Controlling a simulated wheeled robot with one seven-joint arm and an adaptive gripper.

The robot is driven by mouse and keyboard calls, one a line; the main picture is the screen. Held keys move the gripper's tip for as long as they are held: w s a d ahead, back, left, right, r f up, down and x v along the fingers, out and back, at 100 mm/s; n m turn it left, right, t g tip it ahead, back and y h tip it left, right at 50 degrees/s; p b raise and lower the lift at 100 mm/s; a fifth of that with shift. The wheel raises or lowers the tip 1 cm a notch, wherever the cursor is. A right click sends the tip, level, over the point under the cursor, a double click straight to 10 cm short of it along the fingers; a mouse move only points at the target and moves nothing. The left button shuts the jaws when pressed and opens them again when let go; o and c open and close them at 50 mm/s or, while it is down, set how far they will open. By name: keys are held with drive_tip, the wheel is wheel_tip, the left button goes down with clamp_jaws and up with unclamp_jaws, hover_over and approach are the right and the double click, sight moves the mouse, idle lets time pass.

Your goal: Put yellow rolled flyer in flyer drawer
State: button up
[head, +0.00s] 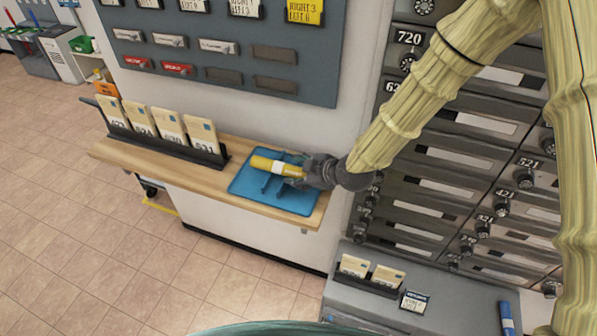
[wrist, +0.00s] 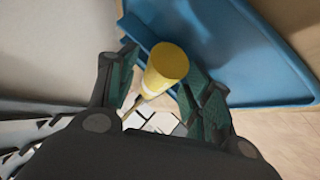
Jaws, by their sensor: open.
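The yellow rolled flyer (head: 278,167) lies on a blue tray (head: 246,191) on the wooden wall shelf, with a white band around it. My gripper (head: 306,172) is at the flyer's right end in the head view. In the wrist view the yellow flyer (wrist: 166,66) stands between the two fingers of my gripper (wrist: 155,85), which are open on either side of it. The blue tray (wrist: 215,40) lies behind it. I cannot tell whether the fingers touch the flyer. No drawer labelled for flyers can be made out.
A dark rack (head: 168,143) of labelled envelopes stands on the shelf (head: 232,146) left of the tray. Dark numbered mailboxes (head: 440,150) fill the right wall. A grey cabinet (head: 380,312) with envelopes and a blue marker (head: 506,318) stands below. The tiled floor at left is clear.

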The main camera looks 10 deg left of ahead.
drive_tip(key=b+v, duration=0.3)
drive_tip(key=v, duration=0.8)
drive_tip(key=shift+s+d, duration=0.15)
drive_tip(key=shift+r, duration=0.15)
